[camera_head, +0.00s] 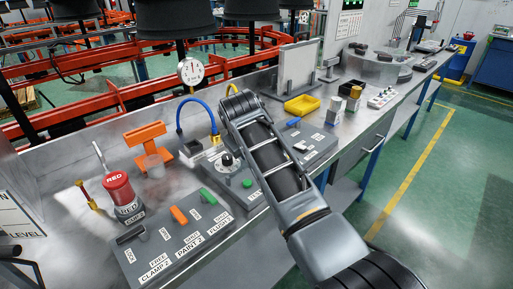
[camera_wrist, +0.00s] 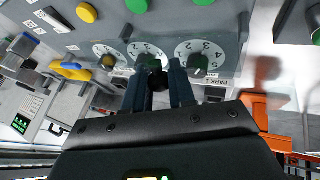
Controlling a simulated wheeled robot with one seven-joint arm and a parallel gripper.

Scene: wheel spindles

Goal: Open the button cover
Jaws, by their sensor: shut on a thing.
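In the wrist view, a row of numbered white dials (camera_wrist: 146,50) with small knobs sits on a grey panel. A see-through, slightly tinted cover (camera_wrist: 236,48) seems to lie over the dials. My gripper (camera_wrist: 156,68) is at the near edge of this row, its dark fingers closed around a small dark piece (camera_wrist: 155,66). That piece looks like a handle of the cover, but its join is hidden. In the head view my arm hides the gripper; one dial with a dark knob (camera_head: 227,160) shows beside it.
A control box with green and orange levers (camera_head: 180,215) is at the front. The aisle floor (camera_head: 440,170) on the right is clear.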

